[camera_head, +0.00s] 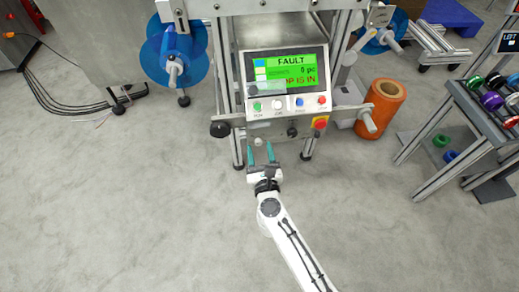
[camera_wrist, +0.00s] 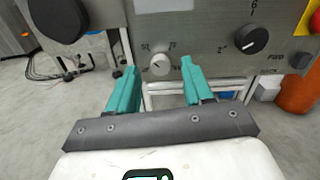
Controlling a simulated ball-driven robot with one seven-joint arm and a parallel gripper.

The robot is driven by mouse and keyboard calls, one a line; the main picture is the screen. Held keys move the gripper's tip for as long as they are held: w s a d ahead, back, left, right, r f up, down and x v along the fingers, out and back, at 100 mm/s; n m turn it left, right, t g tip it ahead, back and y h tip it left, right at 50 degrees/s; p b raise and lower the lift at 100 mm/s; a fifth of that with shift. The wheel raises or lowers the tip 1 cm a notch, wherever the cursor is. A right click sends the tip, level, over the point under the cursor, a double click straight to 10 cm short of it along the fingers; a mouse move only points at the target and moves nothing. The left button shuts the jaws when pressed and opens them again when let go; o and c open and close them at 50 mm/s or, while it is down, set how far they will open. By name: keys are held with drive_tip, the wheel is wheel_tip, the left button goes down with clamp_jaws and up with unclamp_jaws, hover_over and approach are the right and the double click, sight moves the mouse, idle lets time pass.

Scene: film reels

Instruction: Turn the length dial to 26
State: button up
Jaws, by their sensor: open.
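My gripper (camera_head: 260,152) is open in front of the lower part of the machine's control panel. In the wrist view, its two teal fingers (camera_wrist: 158,70) point up at the panel, apart and empty. A small pale dial (camera_wrist: 160,64) with numbers round it appears between the fingertips; it also shows in the head view (camera_head: 258,141). I cannot tell whether the fingers reach it. A larger black dial (camera_wrist: 251,39) with a white pointer line and numbers sits to the right; it shows in the head view (camera_head: 292,132). The labels are too small to tell which is the length dial.
The screen (camera_head: 285,70) above reads FAULT. Coloured buttons lie below it, and a red knob on yellow (camera_head: 320,122) is at the right. A black round handle (camera_head: 219,129) sticks out left. An orange roll (camera_head: 384,104) stands right. The floor in front is clear.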

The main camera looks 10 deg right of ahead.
drive_tip(key=shift+w, duration=0.7)
drive_tip(key=shift+c, duration=0.4)
clamp_jaws()
